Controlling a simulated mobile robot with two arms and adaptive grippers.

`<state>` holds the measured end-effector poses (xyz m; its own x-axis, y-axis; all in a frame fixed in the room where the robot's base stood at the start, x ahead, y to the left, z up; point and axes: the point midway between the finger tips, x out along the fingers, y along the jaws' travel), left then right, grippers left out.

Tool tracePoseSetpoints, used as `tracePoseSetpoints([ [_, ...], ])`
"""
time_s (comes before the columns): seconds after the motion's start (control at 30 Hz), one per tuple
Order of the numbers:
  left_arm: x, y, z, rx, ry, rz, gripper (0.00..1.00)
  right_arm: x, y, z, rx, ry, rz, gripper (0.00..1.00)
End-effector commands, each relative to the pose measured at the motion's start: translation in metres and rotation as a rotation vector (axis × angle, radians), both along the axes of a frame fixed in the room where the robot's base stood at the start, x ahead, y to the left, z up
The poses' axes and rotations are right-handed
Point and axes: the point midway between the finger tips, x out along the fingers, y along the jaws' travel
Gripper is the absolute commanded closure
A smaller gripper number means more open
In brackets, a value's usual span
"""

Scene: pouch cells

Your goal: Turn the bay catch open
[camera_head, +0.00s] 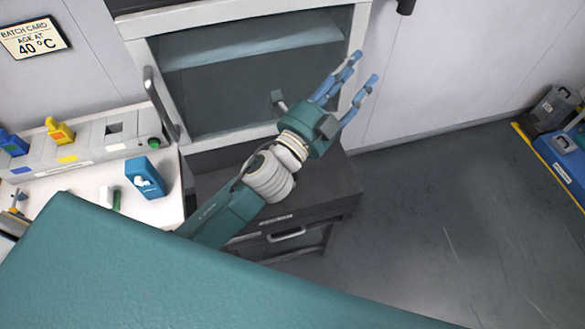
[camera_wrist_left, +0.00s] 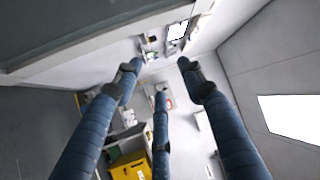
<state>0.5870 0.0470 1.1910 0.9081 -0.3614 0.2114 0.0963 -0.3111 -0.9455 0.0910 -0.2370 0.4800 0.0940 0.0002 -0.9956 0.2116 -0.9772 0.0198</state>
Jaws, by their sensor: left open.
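My left gripper (camera_head: 354,74) is open and empty, its three blue fingers spread in front of the right edge of a bay-like cabinet (camera_head: 137,50) with a dark glassy front. In the left wrist view the open fingers (camera_wrist_left: 160,75) hold nothing between them. I cannot pick out the bay catch for certain in either view. A long grey handle (camera_head: 160,105) stands at the left of the cabinet, apart from the gripper. My forearm and hand hide part of the cabinet's lower right. My right gripper is not in view.
A white bench (camera_head: 90,182) at the left carries a blue box (camera_head: 145,177) and a grey unit with yellow and blue pieces. A drawer handle (camera_head: 286,235) is below the cabinet. A blue unit (camera_head: 562,155) stands far right. Floor (camera_head: 450,220) between is clear.

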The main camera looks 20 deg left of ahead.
Motion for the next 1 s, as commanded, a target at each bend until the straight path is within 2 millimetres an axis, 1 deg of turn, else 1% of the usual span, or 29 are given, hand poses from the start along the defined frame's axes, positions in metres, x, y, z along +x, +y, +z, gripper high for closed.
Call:
tracePoseSetpoints([
  [0.03, -0.01, -0.044, 0.035, 0.158, -0.193, -0.122, 0.6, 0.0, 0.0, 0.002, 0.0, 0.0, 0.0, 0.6],
  [0.07, -0.022, -0.071, 0.048, 0.255, -0.304, -0.196, 0.6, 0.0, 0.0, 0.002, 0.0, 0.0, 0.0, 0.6],
  [0.1, -0.04, -0.104, 0.056, 0.388, -0.447, -0.295, 0.6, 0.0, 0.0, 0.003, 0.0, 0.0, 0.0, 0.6],
  [0.13, -0.056, -0.127, 0.055, 0.491, -0.551, -0.371, 0.6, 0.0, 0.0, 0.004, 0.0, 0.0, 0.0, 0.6],
  [0.17, -0.072, -0.147, 0.049, 0.598, -0.65, -0.449, 0.6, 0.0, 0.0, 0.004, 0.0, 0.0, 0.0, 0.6],
  [0.2, -0.092, -0.168, 0.034, 0.741, -0.776, -0.556, 0.6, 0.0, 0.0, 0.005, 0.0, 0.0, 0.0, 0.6],
  [0.23, -0.106, -0.179, 0.017, 0.853, -0.864, -0.638, 0.6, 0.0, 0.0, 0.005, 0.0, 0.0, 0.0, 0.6],
  [0.27, -0.117, -0.185, -0.005, 0.967, -0.945, -0.722, 0.6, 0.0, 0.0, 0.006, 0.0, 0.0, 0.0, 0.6],
  [0.3, -0.128, -0.185, -0.037, 1.121, -1.042, -0.84, 0.6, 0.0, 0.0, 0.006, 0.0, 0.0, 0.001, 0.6],
  [0.33, -0.133, -0.179, -0.062, 1.237, -1.105, -0.931, 0.6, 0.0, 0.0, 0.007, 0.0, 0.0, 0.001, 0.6],
  [0.37, -0.135, -0.167, -0.089, 1.353, -1.155, -1.024, 0.6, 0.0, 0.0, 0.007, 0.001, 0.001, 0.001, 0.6],
  [0.4, -0.133, -0.145, -0.121, 1.503, -1.205, -1.15, 0.6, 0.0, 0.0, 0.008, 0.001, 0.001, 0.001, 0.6],
  [0.47, -0.122, -0.1, -0.161, 1.712, -1.24, -1.338, 0.6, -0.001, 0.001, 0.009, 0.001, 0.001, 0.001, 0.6],
  [0.5, -0.112, -0.065, -0.18, 1.836, -1.237, -1.46, 0.6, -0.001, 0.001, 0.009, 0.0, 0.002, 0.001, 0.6],
  [0.57, -0.097, -0.016, -0.196, 1.986, -1.204, -1.621, 0.6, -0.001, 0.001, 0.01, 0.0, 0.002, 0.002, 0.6],
  [0.6, -0.089, 0.013, -0.2, 2.065, -1.172, -1.711, 0.6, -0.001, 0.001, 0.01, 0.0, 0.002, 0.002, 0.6],
  [0.7, -0.074, 0.068, -0.202, 2.195, -1.083, -1.878, 0.6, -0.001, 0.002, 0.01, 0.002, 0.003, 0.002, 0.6],
  [0.77, -0.069, 0.089, -0.2, 2.238, -1.038, -1.941, 0.6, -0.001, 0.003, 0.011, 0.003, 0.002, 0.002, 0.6],
  [0.8, -0.067, 0.098, -0.199, -2.226, 1.005, 1.944, 0.6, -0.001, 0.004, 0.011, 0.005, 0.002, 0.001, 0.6],
  [0.9, -0.066, 0.108, -0.202, -2.206, 0.965, 1.947, 0.6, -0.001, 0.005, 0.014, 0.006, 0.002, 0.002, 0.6],
  [1.0, -0.067, 0.108, -0.214, -2.203, 0.961, 1.951, 0.6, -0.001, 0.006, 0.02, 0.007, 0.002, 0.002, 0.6],
])
